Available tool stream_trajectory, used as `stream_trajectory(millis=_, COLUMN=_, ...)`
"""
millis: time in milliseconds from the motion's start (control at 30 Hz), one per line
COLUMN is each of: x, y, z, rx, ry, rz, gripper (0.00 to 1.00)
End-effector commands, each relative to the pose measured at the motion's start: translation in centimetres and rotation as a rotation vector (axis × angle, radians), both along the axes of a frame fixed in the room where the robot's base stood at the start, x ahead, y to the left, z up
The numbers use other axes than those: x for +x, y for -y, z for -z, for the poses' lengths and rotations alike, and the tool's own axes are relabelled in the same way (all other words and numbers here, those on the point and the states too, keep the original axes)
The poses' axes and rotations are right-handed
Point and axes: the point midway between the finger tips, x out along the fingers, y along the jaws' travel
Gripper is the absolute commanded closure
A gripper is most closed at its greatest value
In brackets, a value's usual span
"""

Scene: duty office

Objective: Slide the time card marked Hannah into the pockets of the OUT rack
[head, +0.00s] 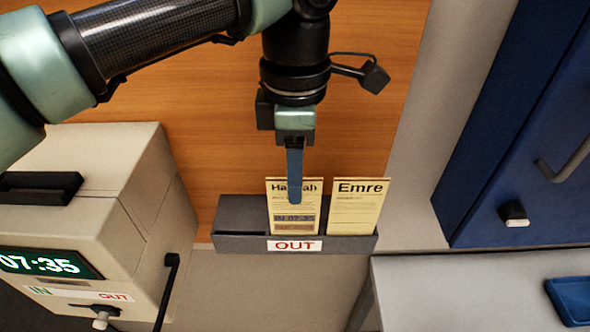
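The pale yellow time card marked Hannah (280,212) stands upright in the middle part of the dark grey OUT rack (345,244) in the head view. Its lower edge is hidden behind the rack's front wall. My gripper (294,194) points down at the card, with one blue finger in front of it covering the middle of the name. The other finger is hidden, so I cannot tell whether the gripper is shut on the card. A blue stamped line reading IN 07:35 and a brownish line show low on the card.
A card marked Emre (359,205) stands in the rack's right part; the left part looks empty. A beige time clock (120,235) showing 07:35 stands at left. A blue cabinet (520,130) is at right, and a blue tray (572,298) lies at lower right.

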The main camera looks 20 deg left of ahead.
Motion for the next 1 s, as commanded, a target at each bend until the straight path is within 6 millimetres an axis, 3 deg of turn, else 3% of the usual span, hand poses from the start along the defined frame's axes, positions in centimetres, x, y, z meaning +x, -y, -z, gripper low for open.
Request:
stream_trajectory(millis=233, x=0.1, y=-0.1, z=-1.1, rx=0.002, ry=0.003, rz=-0.001, gripper=0.62)
stream_trajectory(millis=600, x=0.1, y=0.0, z=-6.7, rx=0.002, ry=0.002, rz=-0.001, gripper=0.62)
stream_trajectory(millis=1000, x=0.0, y=0.0, z=-7.5, rx=0.0, ry=0.0, rz=0.0, gripper=0.62)
